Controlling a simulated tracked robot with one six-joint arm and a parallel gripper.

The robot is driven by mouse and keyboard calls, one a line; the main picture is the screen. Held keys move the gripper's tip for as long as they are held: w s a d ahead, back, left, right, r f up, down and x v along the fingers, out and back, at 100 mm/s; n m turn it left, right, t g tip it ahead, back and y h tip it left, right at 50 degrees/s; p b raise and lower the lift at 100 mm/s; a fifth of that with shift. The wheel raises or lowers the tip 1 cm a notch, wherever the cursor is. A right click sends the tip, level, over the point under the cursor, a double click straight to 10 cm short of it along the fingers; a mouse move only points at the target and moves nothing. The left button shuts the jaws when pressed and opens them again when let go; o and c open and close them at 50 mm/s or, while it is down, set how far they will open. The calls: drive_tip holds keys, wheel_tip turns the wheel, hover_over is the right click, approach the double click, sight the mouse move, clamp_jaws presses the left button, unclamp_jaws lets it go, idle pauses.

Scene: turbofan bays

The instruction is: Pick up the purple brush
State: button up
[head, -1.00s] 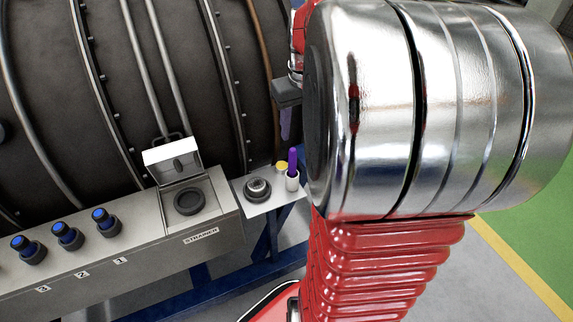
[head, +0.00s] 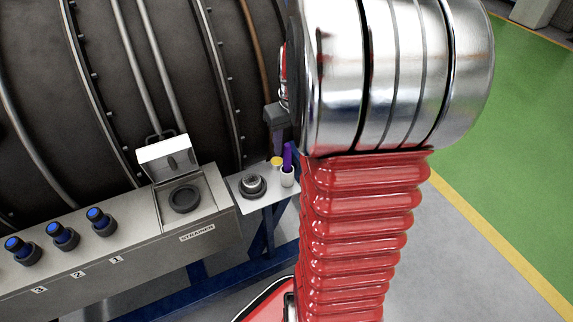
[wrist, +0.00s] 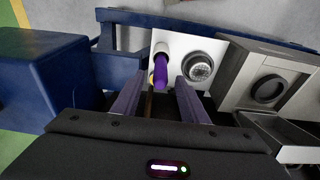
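The purple brush (head: 288,155) stands upright in a small white cup (head: 287,177) on a small white shelf (head: 258,205). In the wrist view the brush (wrist: 161,72) shows between the fingertips of my gripper (wrist: 160,80), with a gap on each side. My gripper is open and empty. In the head view my gripper (head: 279,135) is just above and beside the brush top, partly hidden by my arm.
A yellow round piece (head: 277,161) is beside the cup. A dark round fitting (head: 253,186) sits on the shelf. To the left are the strainer box (head: 184,200) with its lid (head: 166,158) raised and several blue-topped knobs (head: 62,235). The engine casing (head: 110,90) rises behind.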

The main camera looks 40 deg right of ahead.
sight(287, 155)
drive_tip(key=shift+w+f, duration=0.15)
drive_tip(key=shift+f, duration=1.15)
drive_tip(key=shift+w+f, duration=0.1)
drive_tip(key=shift+f, duration=1.2)
drive_tip(key=shift+c, duration=0.2)
clamp_jaws()
